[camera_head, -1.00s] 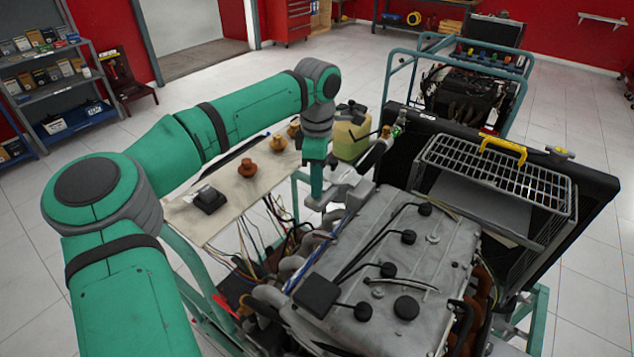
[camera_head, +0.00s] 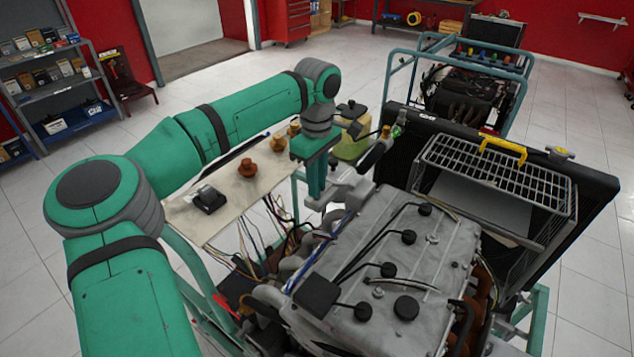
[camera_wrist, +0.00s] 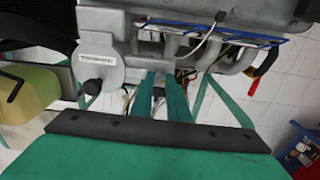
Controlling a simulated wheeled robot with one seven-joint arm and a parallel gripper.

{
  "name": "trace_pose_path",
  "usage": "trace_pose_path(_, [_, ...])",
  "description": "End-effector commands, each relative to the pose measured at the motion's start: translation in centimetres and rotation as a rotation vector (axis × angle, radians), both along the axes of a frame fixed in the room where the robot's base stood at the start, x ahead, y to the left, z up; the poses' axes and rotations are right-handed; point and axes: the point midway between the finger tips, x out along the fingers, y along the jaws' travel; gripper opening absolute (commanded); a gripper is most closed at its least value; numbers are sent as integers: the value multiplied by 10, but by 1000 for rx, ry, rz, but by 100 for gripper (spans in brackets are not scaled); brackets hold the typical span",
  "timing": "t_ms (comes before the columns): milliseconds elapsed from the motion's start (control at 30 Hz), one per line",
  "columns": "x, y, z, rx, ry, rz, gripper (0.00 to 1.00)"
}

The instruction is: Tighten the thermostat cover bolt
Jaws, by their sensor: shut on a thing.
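My gripper (camera_head: 315,203) points down at the near-left end of the grey metal housing (camera_head: 352,188), beside the engine (camera_head: 400,270). In the wrist view its two green fingers (camera_wrist: 161,98) are close together on a small grey piece between their tips. I take this piece to be the thermostat cover bolt; its head and thread are mostly hidden by the fingers. Left of the fingers in the wrist view is a rounded grey cover with a pale label (camera_wrist: 97,61), part of the same metalwork. I cannot tell how far the bolt is seated.
Wires hang below. The radiator (camera_head: 395,150) and a wire rack (camera_head: 497,180) are to the right.

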Motion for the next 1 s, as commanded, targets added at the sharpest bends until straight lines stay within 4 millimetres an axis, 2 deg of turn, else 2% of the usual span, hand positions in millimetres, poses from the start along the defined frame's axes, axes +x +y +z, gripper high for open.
trace_pose_path(333, [0,0,1,0,-1,-2,0])
trace_pose_path(367, [0,0,1,0,-1,-2,20])
trace_pose_path(400, [0,0,1,0,-1,-2,29])
trace_pose_path(433, [0,0,1,0,-1,-2,34])
trace_pose_path(767, [0,0,2,0,-1,-1,34])
trace_pose_path(867, [1,0,10,1,-2,-1,34])
trace_pose_path(1000, [1,0,33,0,-3,-1,34])
